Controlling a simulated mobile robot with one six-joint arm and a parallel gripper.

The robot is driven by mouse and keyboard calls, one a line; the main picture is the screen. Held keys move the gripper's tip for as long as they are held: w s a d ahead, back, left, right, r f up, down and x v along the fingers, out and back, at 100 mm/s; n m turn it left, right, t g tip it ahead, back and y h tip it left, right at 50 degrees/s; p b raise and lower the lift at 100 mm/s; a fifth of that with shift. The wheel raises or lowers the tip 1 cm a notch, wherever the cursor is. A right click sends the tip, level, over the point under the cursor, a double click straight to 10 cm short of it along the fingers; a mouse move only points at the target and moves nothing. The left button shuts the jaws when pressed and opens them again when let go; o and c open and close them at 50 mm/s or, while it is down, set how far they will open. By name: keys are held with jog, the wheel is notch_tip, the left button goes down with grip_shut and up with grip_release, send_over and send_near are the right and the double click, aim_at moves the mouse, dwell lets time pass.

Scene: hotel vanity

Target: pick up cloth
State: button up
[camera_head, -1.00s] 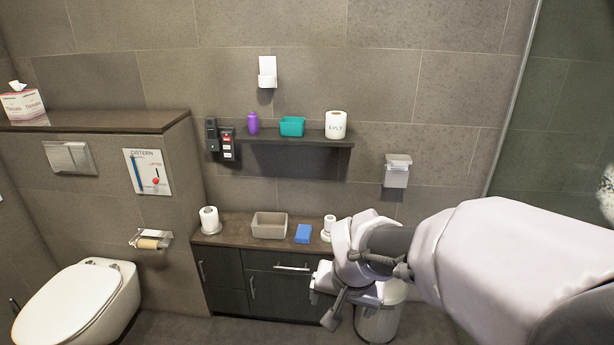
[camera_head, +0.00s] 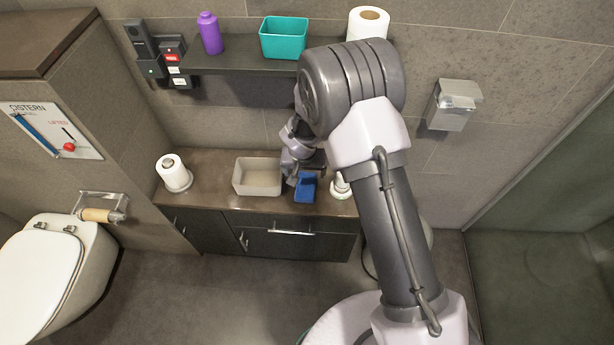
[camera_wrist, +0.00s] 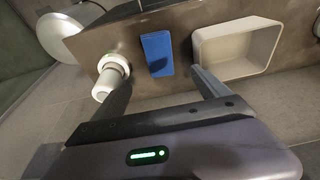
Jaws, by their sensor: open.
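The blue cloth (camera_head: 305,190) lies on the dark vanity top, between the beige tray and a white roll-like item. It looks like a small folded block, and its back part is hidden by my gripper in the head view. In the wrist view the cloth (camera_wrist: 157,53) lies flat beyond my fingertips, centred between them. My gripper (camera_wrist: 162,72) is open and empty, its two fingers spread wider than the cloth. In the head view my gripper (camera_head: 304,168) is over the back of the cloth; the exact height gap is unclear.
The beige tray (camera_head: 236,179) stands left of the cloth, close to one finger. The white item (camera_wrist: 110,78) stands near the other finger. A paper roll (camera_head: 174,173) is at the vanity's left. A shelf (camera_head: 235,64) with a teal bin (camera_head: 284,38) is above.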

jog(key=b, duration=0.2)
send_over(307, 185)
jog(key=s, duration=0.2)
jog(key=f, duration=0.7)
jog(key=shift+s+a+f, duration=0.1)
jog(key=shift+a+f, duration=0.1)
jog(key=b+x, duration=0.2)
jog(key=x, duration=0.4)
jog(key=shift+d, duration=0.1)
jog(key=c, duration=1.5)
jog(key=shift+o, duration=0.2)
jog(key=shift+r, duration=0.1)
jog(key=shift+r, duration=0.1)
